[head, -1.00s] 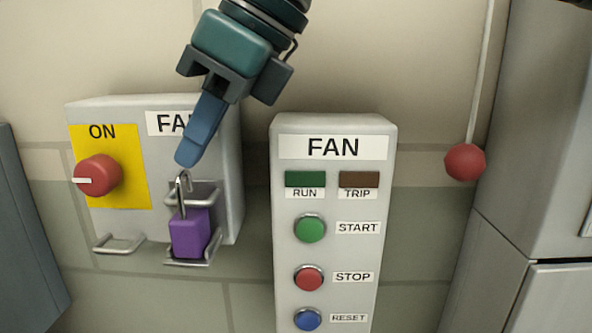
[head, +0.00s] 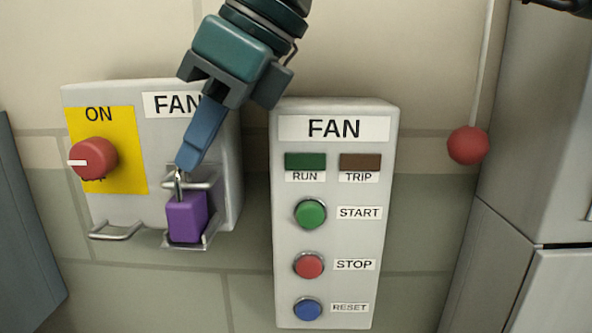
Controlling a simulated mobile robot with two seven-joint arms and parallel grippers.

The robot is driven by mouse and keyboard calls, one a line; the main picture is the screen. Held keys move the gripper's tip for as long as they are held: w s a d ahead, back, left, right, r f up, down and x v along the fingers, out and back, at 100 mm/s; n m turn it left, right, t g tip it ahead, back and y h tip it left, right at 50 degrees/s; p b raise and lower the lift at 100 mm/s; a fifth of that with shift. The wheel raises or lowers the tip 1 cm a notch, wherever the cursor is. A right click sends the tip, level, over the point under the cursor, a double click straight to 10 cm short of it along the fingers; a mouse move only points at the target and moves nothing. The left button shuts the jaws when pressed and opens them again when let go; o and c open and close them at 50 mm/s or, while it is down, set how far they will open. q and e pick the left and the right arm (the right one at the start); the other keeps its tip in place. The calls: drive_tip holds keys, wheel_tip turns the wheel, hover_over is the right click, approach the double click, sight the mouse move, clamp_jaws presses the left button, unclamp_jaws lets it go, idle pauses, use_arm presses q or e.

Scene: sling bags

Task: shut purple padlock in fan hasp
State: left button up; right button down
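The purple padlock (head: 186,217) sits upright in a wire holder (head: 184,246) low on the front of the grey fan switch box (head: 228,198). Its metal shackle (head: 179,187) stands up from the body at the silver hasp (head: 199,179). My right gripper (head: 187,166) reaches down from the top with its blue fingers together. The fingertips are at the top of the shackle and hide part of it. I cannot tell whether the shackle is latched, or passes through the hasp. My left gripper is not in view.
A red knob (head: 94,159) on a yellow plate is left of the padlock, above an empty wire holder (head: 115,232). A FAN button panel (head: 288,228) stands close on the right. A red ball (head: 468,146) hangs on a cord near a grey cabinet (head: 548,130).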

sight(193, 94)
drive_tip(key=shift+f, duration=0.5)
wheel_tip(193, 94, up, 5)
drive_tip(key=p, duration=0.3)
drive_tip(key=shift+p, duration=0.4)
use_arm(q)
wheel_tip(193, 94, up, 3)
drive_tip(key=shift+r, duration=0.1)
use_arm(e)
wheel_tip(193, 94, up, 2)
drive_tip(key=shift+r, duration=0.2)
